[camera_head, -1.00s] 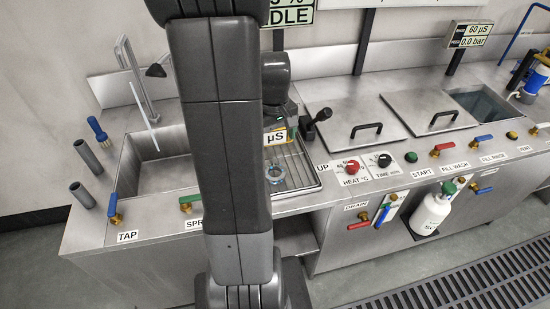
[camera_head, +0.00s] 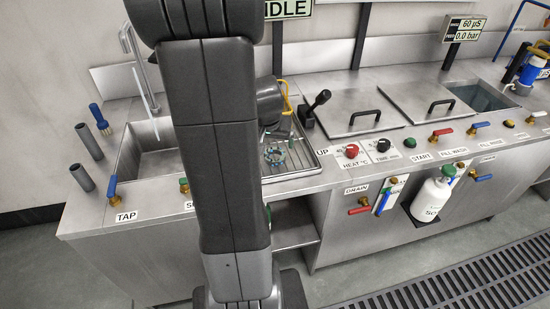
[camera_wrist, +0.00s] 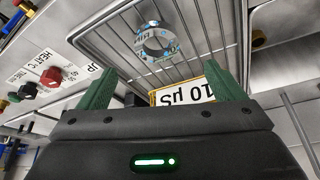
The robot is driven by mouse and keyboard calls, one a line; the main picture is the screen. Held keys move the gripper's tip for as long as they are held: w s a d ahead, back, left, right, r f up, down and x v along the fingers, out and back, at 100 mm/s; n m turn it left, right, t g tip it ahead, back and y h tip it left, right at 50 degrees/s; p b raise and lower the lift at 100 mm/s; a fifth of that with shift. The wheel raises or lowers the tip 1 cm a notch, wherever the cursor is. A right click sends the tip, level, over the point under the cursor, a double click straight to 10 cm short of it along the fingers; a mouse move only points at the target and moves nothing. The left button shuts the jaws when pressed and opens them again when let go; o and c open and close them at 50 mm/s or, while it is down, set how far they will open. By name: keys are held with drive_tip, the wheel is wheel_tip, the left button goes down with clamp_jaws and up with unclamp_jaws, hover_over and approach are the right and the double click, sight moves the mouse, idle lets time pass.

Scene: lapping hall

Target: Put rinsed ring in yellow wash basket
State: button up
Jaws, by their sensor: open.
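A metal ring (camera_head: 274,155) with bluish marks lies on the wire drain rack (camera_head: 306,161) beside the sink. In the wrist view the ring (camera_wrist: 155,40) lies flat on the rack, beyond my fingertips and roughly centred between them. My gripper (camera_wrist: 162,72) is open, with its two green fingers apart and nothing between them. It is apart from the ring. In the head view my arm hides much of the gripper. A yellow curved piece (camera_head: 287,97) shows behind my wrist; I cannot tell whether it belongs to the yellow wash basket. No whole basket shows.
A yellow-edged meter display (camera_wrist: 183,91) shows just past my gripper. A dark lever (camera_head: 318,101) stands right of the rack. Two lidded tanks (camera_head: 345,105) and an open one lie to the right. Taps and knobs line the front edge. The sink (camera_head: 150,150) is left.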

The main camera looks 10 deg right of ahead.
sight(275, 157)
drive_tip(key=x, duration=0.3)
drive_tip(key=shift+f, duration=0.1)
drive_tip(key=shift+d+x, duration=0.1)
drive_tip(key=shift+x, duration=1.2)
drive_tip(key=shift+d+x, duration=0.15)
drive_tip(key=shift+x, duration=1.2)
drive_tip(key=shift+s, duration=0.15)
drive_tip(key=shift+c, duration=0.4)
drive_tip(key=c, duration=1.3)
